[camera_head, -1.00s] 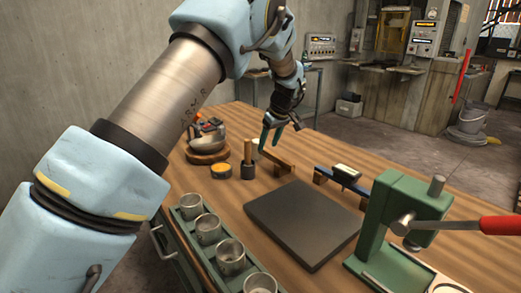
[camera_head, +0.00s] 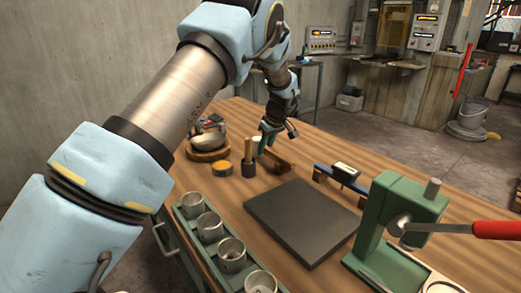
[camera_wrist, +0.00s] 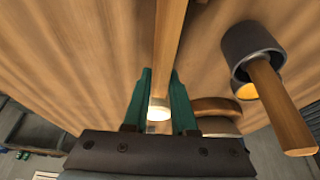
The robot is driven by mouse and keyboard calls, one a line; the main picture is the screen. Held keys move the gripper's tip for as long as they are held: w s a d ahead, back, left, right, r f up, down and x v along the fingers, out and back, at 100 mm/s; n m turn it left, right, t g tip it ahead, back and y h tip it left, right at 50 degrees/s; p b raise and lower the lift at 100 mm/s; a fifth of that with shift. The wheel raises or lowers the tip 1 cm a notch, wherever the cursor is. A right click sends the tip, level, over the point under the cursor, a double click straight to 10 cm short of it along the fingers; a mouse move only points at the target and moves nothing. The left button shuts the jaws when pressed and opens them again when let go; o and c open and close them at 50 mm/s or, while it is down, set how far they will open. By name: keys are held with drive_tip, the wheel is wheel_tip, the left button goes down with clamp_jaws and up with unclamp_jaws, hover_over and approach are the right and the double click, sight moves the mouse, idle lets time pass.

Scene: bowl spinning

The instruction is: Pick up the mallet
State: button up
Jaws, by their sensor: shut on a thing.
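The mallet (camera_head: 279,159) looks like a wooden shaft with a pale end, lying low over the bench at the back. In the wrist view its shaft (camera_wrist: 170,35) runs from the top edge down to a bright end between the green fingers. My gripper (camera_head: 267,144) points down at it, and its fingers (camera_wrist: 160,85) are closed around the shaft near that end. The fingers partly hide the pale end in the head view. I cannot tell whether the shaft touches the bench.
A dark-headed wooden-handled tool (camera_head: 249,168) stands upright just left of the mallet. A bowl (camera_head: 208,141) on a round wooden base and an orange-topped tin (camera_head: 222,168) are farther left. A dark slab (camera_head: 300,222), metal cups (camera_head: 210,227) and a green press (camera_head: 385,235) are nearer.

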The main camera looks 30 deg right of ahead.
clamp_jaws()
drive_tip(key=shift+r, duration=0.1)
drive_tip(key=shift+r, duration=0.2)
wheel_tip(320, 180, up, 10)
drive_tip(key=b, duration=0.3)
drive_tip(key=shift+f, duration=0.25)
drive_tip(key=shift+o, duration=1.3)
unclamp_jaws()
clamp_jaws()
